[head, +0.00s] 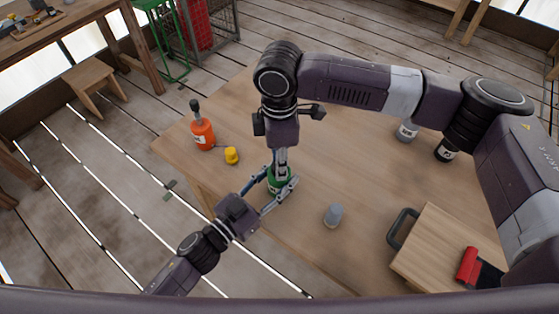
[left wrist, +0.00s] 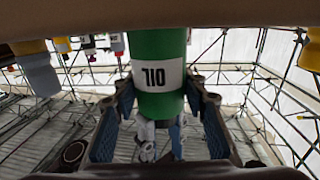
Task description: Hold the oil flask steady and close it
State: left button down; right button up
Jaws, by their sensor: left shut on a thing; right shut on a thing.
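The green oil flask (head: 279,181) stands upright near the left front part of the table; only part of it shows in the head view. In the left wrist view the flask (left wrist: 158,48) appears upside down, with a white label reading OIL. My left gripper (head: 280,193) is shut on the flask's body from the side. My right gripper (head: 281,168) points straight down and is shut at the top of the flask; its pale fingers also show in the left wrist view (left wrist: 161,138). The cap is hidden between the right fingers, so its seating cannot be told.
An orange bottle (head: 203,134) with a dark top and a small yellow object (head: 231,155) stand left of the flask. A grey cylinder (head: 333,215) is to the right. A wooden board (head: 433,240) and a red-ended object (head: 467,266) lie at front right. My right arm spans the table.

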grip_shut()
jog(key=o, duration=1.1)
grip_release()
jog(key=shift+o, duration=0.2)
notch_tip(320, 180, up, 12)
pick_arm(q)
jog(key=c, duration=1.1)
grip_release()
